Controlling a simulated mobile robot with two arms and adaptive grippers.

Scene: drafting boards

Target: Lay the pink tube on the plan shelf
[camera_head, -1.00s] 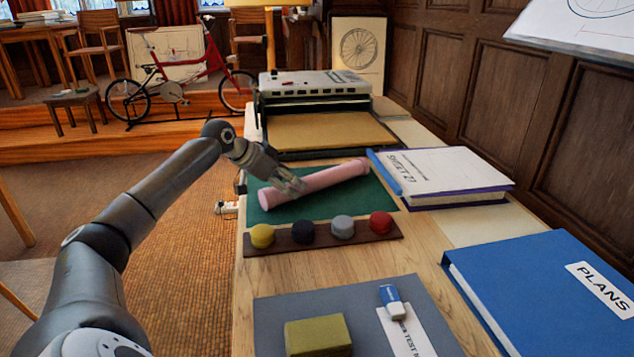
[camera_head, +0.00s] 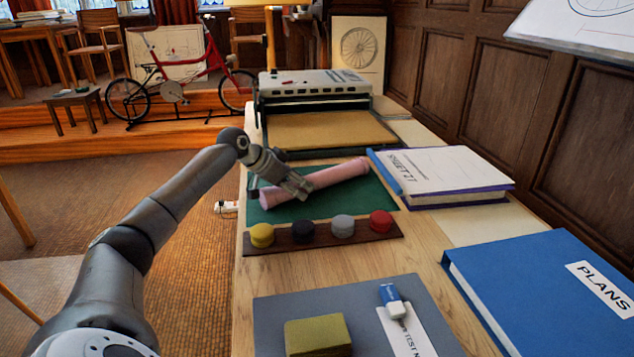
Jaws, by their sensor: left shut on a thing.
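The pink tube (camera_head: 340,174) lies slantwise over a dark green mat (camera_head: 381,201) on the long wooden table. Its right end is farther off than its left end. My left gripper (camera_head: 301,190) is shut on the tube, left of its middle, and hides a bit of it. I cannot tell whether the tube touches the mat or hangs just above it. I cannot tell which surface is the plan shelf. My right gripper is not in view.
A row of coloured knobs on a dark strip (camera_head: 362,233) lies just in front of the mat. A SHEET 27 binder (camera_head: 440,170) is right of it, a blue PLANS binder (camera_head: 540,290) nearer. Behind stands a machine (camera_head: 315,84) with a tan board (camera_head: 330,129).

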